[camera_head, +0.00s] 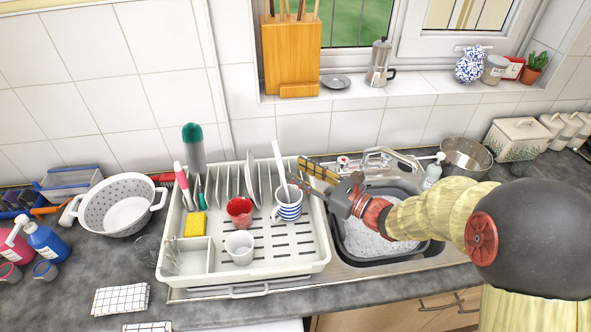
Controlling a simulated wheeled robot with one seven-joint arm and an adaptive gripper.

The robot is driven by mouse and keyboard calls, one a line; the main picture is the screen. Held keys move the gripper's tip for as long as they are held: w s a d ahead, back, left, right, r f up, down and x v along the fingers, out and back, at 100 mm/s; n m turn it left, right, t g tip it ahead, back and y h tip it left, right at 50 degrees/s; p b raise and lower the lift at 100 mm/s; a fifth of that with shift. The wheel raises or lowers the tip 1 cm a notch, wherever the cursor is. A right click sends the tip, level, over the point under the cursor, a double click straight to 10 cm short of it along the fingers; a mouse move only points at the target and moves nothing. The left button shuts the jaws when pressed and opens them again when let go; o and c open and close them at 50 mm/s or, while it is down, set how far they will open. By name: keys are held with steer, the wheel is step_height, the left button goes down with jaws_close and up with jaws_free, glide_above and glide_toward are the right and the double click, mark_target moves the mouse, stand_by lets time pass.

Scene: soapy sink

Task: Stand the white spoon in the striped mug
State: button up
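The striped mug (289,212), white with blue bands, stands upright in the white dish rack, toward its right side. The white spoon (279,163) is upright and leans slightly left. Its lower end meets the mug's opening and appears to be inside, though the tip is hidden. My gripper (303,184) reaches in from the right, just above and right of the mug, with its fingertips close to the spoon. Whether the fingers touch the spoon, and how far apart they are, is too small to tell.
The dish rack (285,258) also holds plates, a red cup (239,211), a white cup (239,247) and a yellow sponge (195,224). The soapy sink (370,240) lies to the right, under my arm. A colander (120,207) stands left.

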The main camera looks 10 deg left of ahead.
steer(key=v, duration=1)
stand_by(0.7)
